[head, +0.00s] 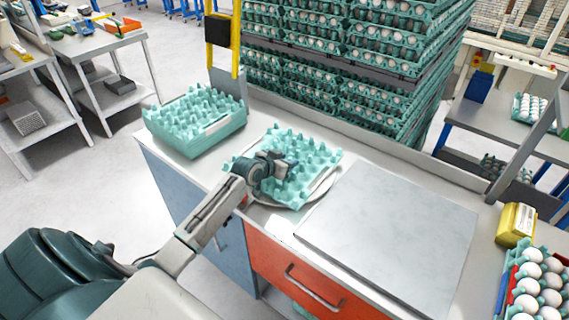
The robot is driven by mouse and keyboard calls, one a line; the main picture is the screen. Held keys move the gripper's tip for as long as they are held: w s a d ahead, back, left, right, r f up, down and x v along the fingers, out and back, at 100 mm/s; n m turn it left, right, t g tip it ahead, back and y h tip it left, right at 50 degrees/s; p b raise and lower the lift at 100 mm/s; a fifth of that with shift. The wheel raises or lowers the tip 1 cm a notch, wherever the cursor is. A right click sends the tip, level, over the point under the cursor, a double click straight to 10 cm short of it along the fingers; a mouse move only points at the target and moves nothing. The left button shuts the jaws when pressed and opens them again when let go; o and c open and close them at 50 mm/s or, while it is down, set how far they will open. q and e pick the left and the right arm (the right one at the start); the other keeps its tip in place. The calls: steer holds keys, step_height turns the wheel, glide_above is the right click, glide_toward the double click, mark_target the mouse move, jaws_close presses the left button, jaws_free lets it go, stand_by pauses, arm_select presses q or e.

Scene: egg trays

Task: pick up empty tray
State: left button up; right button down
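A teal empty egg tray (312,157) lies on the white counter in the middle of the head view, with no eggs visible in it. My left gripper (286,166) is over this tray, low among its peaks. The wrist hides part of the tray, and I cannot tell whether the fingers touch or grip it. A thicker teal block of egg trays (205,137), seemingly stacked and empty, stands to the left on the same counter. My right gripper is not in view.
A pale grey slab (390,235) lies right of the tray. A yellow device (515,225) and a tray of white eggs (543,285) are at the far right. Tall stacks of filled egg trays (345,60) stand behind the counter. A yellow post (237,40) rises behind the left stack.

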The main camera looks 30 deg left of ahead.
arm_select(q)
jaws_close()
